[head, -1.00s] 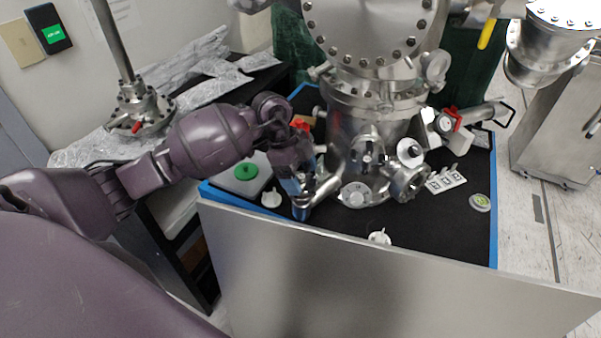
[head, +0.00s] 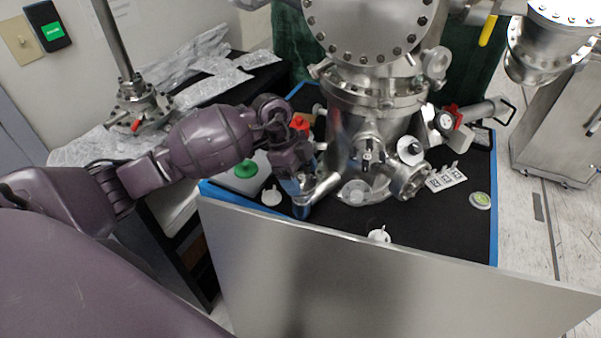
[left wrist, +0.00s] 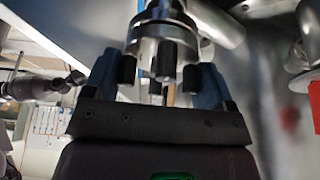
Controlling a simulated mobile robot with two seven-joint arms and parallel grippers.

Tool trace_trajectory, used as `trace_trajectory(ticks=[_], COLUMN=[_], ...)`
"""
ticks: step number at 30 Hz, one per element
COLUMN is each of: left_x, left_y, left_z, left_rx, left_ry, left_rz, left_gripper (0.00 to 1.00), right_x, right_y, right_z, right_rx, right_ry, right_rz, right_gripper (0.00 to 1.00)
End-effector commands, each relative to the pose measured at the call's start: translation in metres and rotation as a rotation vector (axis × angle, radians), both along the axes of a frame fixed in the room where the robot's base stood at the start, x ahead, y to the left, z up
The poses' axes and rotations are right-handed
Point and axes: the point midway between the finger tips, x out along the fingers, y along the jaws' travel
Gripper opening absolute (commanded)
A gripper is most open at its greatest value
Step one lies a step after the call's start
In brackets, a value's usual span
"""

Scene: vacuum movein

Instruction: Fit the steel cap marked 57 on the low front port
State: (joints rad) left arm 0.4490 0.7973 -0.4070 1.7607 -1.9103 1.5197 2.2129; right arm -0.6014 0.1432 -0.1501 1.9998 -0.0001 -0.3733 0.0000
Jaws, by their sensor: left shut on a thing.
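My left gripper (head: 303,192) is at the left front of the steel chamber (head: 362,125), low over the black bench top. In the left wrist view my left gripper (left wrist: 158,90) is shut on a round steel piece (left wrist: 163,30) with several dark studs, taken to be the steel cap. No 57 can be read on it. A low round port (head: 356,192) on the chamber's front is just right of the gripper. Whether the held piece touches a port is hidden. My right gripper is not in view.
White handled pieces (head: 271,196) and (head: 379,236) lie on the mat. A numbered white holder (head: 446,178) and a round green-topped piece (head: 480,201) are at the right. A steel panel (head: 370,275) stands along the front.

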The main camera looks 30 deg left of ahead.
Motion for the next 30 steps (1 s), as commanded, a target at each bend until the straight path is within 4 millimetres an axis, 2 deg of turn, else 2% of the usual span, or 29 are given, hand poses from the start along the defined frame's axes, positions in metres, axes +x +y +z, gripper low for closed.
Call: trace_trajectory(ticks=[7, 8, 11, 12, 22, 30], left_x=[0.001, 0.001, 0.001, 0.001, 0.0, 0.0], left_y=[0.0, 0.0, 0.0, 0.0, 0.0, 0.019], left_z=[0.002, 0.002, 0.002, 0.002, 0.0, 0.044], left_rx=[-0.001, -0.002, -0.001, -0.001, 0.0, 0.002], left_ry=[-0.004, -0.004, -0.003, -0.002, 0.0, -0.005], left_rz=[-0.001, -0.001, 0.0, 0.0, 0.0, 0.0], left_gripper=[0.51, 0.82, 0.98, 1.0, 1.0, 1.0], right_x=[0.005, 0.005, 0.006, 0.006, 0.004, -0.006], right_y=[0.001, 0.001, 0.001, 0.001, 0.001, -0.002], right_z=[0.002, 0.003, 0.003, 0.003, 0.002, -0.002], right_rx=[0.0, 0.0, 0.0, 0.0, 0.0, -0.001], right_ry=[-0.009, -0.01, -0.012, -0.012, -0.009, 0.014], right_rz=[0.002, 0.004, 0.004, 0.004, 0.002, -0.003], right_gripper=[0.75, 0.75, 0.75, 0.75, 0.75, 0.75])
